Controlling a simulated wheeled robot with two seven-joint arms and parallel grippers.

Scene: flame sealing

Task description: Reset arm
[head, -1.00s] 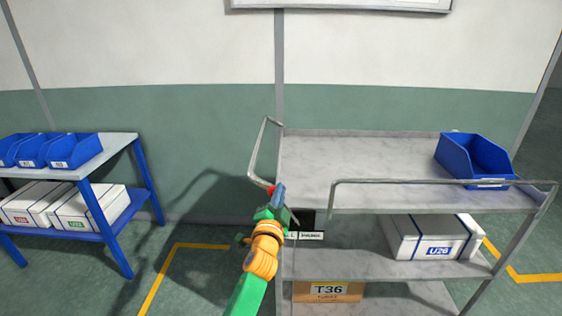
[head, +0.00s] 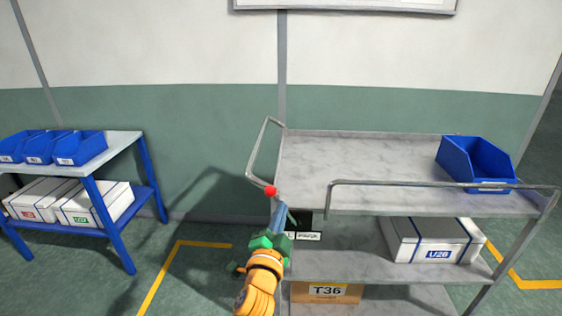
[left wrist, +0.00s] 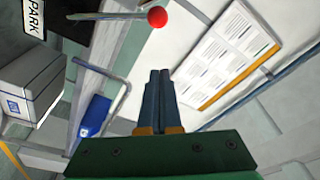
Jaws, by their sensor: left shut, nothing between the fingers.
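My left gripper (head: 279,212) is in front of the left end of the grey cart. Its blue fingers are together and empty, and they also show shut in the left wrist view (left wrist: 159,90). A red ball knob (head: 270,191) appears just above the fingertips in the head view. In the left wrist view the red ball (left wrist: 157,17) sits on the end of a thin rod, apart from the fingers. A black box (head: 303,221) is partly hidden behind my gripper; it shows at the top left of the wrist view with letters on it (left wrist: 87,22). My right gripper is not in view.
The grey cart (head: 350,150) has a rail handle and carries a blue bin (head: 476,163), a white box (head: 432,241) and a T36 carton (head: 327,292). A blue-legged shelf (head: 121,141) with blue bins stands at the left. Floor between them is clear.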

